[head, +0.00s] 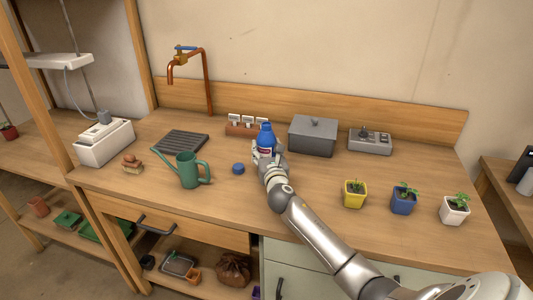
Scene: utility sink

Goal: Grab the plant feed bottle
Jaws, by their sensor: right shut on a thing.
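The plant feed bottle appears to be the blue bottle (266,136) with a label, upright near the middle of the wooden counter. My right gripper (265,154) is shut on the bottle from the front, and its fingers hide the lower part. I cannot tell whether the bottle's base touches the counter. My left gripper is not in view.
A blue round cap or disc (238,169) and a green watering can (189,170) are left of the bottle. A grey lidded box (313,136) stands to its right. Yellow (355,194), blue (404,200) and white (455,209) plant pots line the front right.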

